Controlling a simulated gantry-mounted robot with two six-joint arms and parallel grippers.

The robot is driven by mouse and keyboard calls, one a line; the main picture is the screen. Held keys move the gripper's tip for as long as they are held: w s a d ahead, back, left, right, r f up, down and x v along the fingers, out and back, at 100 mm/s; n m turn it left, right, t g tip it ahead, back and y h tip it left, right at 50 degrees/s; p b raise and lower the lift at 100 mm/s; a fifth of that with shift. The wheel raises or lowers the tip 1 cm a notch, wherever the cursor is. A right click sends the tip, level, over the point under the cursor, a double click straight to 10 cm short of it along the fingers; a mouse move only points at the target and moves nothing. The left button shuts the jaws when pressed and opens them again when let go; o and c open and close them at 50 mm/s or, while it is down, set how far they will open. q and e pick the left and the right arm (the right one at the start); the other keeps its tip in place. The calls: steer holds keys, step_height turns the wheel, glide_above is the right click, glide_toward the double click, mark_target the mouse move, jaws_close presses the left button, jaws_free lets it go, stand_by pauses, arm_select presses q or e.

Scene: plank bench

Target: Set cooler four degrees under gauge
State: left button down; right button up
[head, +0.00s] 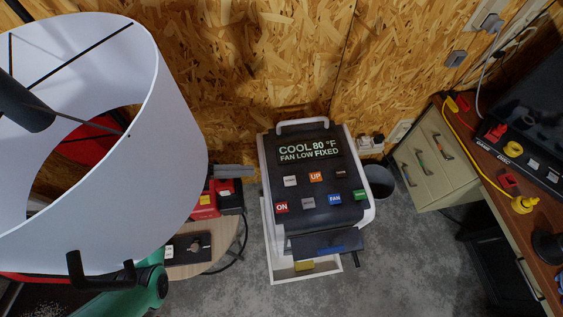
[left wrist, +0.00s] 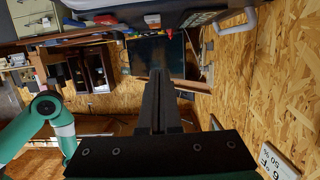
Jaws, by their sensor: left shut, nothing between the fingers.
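The cooler (head: 318,215) is a dark unit with a light frame and top handle, standing on the floor in the middle of the head view. Its display (head: 310,150) reads COOL 80 °F, FAN LOW FIXED. An orange UP button (head: 316,177), red ON button (head: 281,207) and blue FAN button (head: 335,199) show. My left gripper (head: 252,172) is shut and empty, its grey fingers appearing left of the cooler's panel; it shows in the left wrist view (left wrist: 159,75). A white gauge (left wrist: 279,163) is cut off there; only part of its °F reading shows. My right gripper is not visible.
A large white lampshade (head: 110,190) hides much of the left side. A small round table (head: 215,252) stands left of the cooler. A bin (head: 380,178), drawers (head: 432,160) and a cluttered bench (head: 497,165) stand at the right.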

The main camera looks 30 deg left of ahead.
arm_select(q)
steer(key=b, duration=0.5)
glide_above(281, 183)
steer(key=f, duration=0.3)
steer(key=shift+w+d+f, duration=0.15)
steer(key=shift+d+f, duration=0.05)
steer(key=shift+d, duration=0.05)
steer(key=f+b, duration=0.2)
steer(key=f, duration=0.1)
steer(key=shift+a+f+b, duration=0.15)
steer(key=shift+a+b, duration=0.05)
steer(key=shift+b, duration=0.2)
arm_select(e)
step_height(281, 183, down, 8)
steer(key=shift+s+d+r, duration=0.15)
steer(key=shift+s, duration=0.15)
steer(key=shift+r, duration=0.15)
